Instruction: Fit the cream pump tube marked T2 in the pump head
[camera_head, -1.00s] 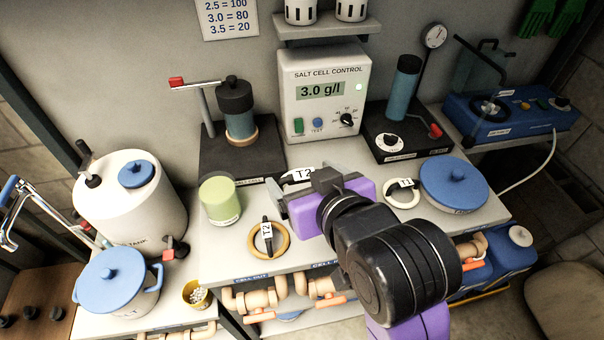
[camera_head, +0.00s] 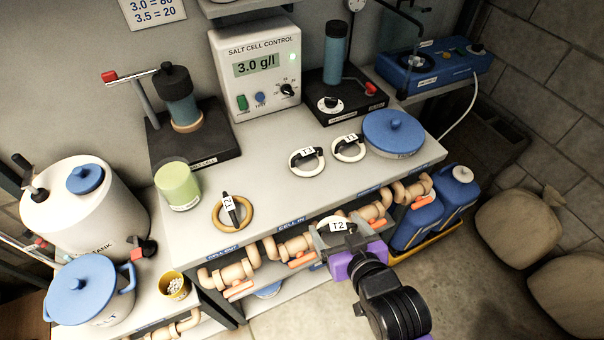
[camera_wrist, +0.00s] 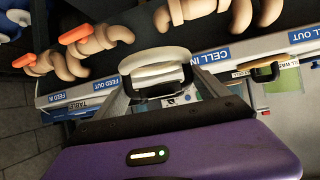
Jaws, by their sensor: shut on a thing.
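My gripper (camera_head: 336,238) is shut on a cream tube (camera_head: 326,221) with a black clip and a T2 tag. It holds the tube in front of the bench's front edge, near the CELL IN pipes. In the wrist view the cream tube (camera_wrist: 153,56) shows between the fingers as a pale loop above its dark clip. A tan tube (camera_head: 246,218), also tagged T2, lies on the bench. The blue unit (camera_head: 452,67) at the back right has a round dark part (camera_head: 418,64) that looks like the pump head; its inside is too small to make out.
Two other pale tubes, tagged T3 (camera_head: 293,163) and T1 (camera_head: 338,152), lie on the bench by a blue-lidded pot (camera_head: 393,132). A green jar (camera_head: 178,186) stands at left. Tan pipes (camera_head: 230,272) run below the edge. The bench's front middle is clear.

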